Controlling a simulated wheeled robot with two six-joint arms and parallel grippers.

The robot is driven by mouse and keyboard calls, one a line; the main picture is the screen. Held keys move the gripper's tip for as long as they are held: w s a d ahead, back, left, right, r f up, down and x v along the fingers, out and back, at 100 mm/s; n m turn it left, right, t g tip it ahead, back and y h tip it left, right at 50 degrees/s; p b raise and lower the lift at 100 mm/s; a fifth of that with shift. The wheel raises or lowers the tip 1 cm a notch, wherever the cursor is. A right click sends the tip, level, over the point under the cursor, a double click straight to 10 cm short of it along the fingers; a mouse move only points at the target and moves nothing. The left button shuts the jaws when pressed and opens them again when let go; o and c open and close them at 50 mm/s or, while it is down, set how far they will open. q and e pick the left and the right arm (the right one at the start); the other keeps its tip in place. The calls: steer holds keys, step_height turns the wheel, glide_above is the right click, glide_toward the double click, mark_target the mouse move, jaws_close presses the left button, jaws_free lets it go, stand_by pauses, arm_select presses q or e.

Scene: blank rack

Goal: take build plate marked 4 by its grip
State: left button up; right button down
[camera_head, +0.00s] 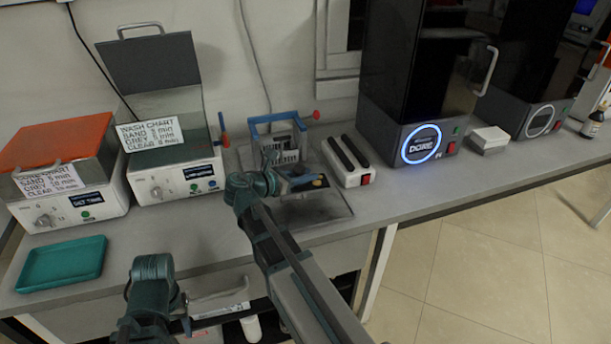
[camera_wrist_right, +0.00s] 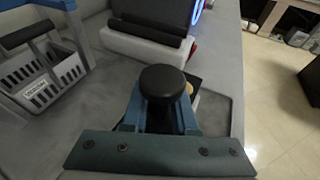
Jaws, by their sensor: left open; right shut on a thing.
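My right gripper (camera_head: 284,176) is over the grey tray on the bench. In the right wrist view its blue fingers (camera_wrist_right: 160,118) are shut on a black round-topped grip (camera_wrist_right: 163,82). The build plate under the grip is mostly hidden; a dark blue piece (camera_head: 301,183) with a yellowish part (camera_head: 319,182) shows beside the gripper in the head view. I cannot read a number 4 on it. My left gripper (camera_head: 186,314) is open and empty, low in front of the bench.
A basket with a blue frame (camera_head: 277,128) stands behind the right gripper. A white block with two black bars (camera_head: 348,162) is close to its right. Wash (camera_head: 176,172) and cure (camera_head: 68,195) machines and a green tray (camera_head: 62,264) are left; a dark printer (camera_head: 405,130) is right.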

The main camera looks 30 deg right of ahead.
arm_select(q)
steer(key=shift+r+p, duration=0.45)
steer(key=shift+r, duration=0.5)
arm_select(e)
steer(key=s+a+r, duration=0.2)
steer(key=s+a, duration=0.8)
steer(key=s, duration=0.2)
steer(key=shift+a, duration=0.35)
